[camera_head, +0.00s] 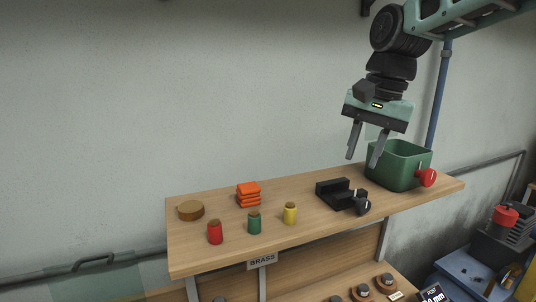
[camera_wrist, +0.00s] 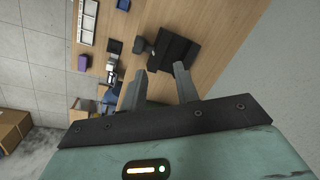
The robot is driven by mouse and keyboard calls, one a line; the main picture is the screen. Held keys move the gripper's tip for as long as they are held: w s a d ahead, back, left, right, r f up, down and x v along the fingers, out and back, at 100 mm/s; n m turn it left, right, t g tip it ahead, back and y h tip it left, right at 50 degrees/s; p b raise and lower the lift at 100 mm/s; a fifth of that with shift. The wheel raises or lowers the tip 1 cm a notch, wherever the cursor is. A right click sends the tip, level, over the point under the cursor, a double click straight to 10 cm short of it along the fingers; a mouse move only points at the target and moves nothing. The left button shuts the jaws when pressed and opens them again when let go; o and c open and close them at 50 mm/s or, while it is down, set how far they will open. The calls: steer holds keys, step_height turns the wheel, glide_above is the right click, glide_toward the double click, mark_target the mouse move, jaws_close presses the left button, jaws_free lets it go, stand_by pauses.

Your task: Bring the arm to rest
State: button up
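My gripper (camera_head: 364,152) hangs from my arm above the right part of the wooden shelf, in front of the grey wall. Its two fingers point down and stand apart, with nothing between them. In the wrist view my gripper (camera_wrist: 157,84) also shows its fingers spread and empty. The fingertips are a little above and left of the green bin (camera_head: 383,178), apart from the black block on the shelf.
The shelf (camera_head: 335,218) holds a green bin with a red knob (camera_head: 427,177), a black stepped block (camera_head: 335,193), red (camera_head: 215,232), green (camera_head: 254,223) and yellow (camera_head: 290,213) jars, orange stacked pieces (camera_head: 248,194) and a round wooden piece (camera_head: 190,210). A blue pipe (camera_head: 439,95) stands behind the bin.

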steer(key=s+a+f+n+b, duration=0.2)
steer(key=s+f+n+b, duration=0.2)
steer(key=s+f, duration=0.9)
steer(key=s+a+f+n+g+h+b, duration=0.1)
steer(key=s+f+n+b, duration=0.4)
steer(key=s+f+n, duration=0.5)
steer(key=s+f, duration=0.4)
steer(key=shift+s+a, duration=0.15)
steer(key=shift+a, duration=0.25)
